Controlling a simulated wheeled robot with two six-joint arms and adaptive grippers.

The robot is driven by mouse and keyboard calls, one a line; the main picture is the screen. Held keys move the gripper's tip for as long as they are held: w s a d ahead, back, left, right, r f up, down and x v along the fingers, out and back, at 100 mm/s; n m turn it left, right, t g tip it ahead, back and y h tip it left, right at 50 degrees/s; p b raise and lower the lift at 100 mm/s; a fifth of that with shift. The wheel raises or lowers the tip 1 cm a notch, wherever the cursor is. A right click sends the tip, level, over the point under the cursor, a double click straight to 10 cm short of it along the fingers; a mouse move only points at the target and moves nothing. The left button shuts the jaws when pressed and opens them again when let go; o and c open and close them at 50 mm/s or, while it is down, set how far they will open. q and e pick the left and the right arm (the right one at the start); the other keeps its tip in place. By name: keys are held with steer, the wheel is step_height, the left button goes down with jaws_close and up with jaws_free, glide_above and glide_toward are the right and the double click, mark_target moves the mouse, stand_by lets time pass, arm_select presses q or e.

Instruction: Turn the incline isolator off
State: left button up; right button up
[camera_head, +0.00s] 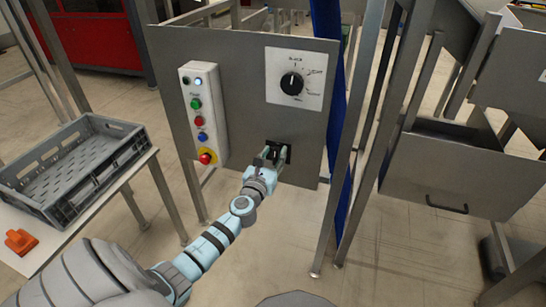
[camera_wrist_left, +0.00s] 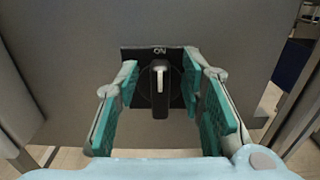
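The isolator (camera_wrist_left: 160,88) is a black rotary switch on a black square plate on the grey panel. Its handle stands vertical, with a white mark pointing up to the label "ON". My left gripper (camera_wrist_left: 162,108) is open, its teal-padded fingers on either side of the handle with gaps to it. In the head view my left gripper (camera_head: 270,160) is in front of the isolator (camera_head: 283,150) at the panel's lower part and partly hides it. My right gripper is not in view.
The panel (camera_head: 240,110) also bears a button box (camera_head: 203,115) with a red stop button on yellow, and a dial plate (camera_head: 296,78). A grey crate (camera_head: 128,128) and an orange object (camera_head: 20,241) sit on a table at left. Metal posts stand at right.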

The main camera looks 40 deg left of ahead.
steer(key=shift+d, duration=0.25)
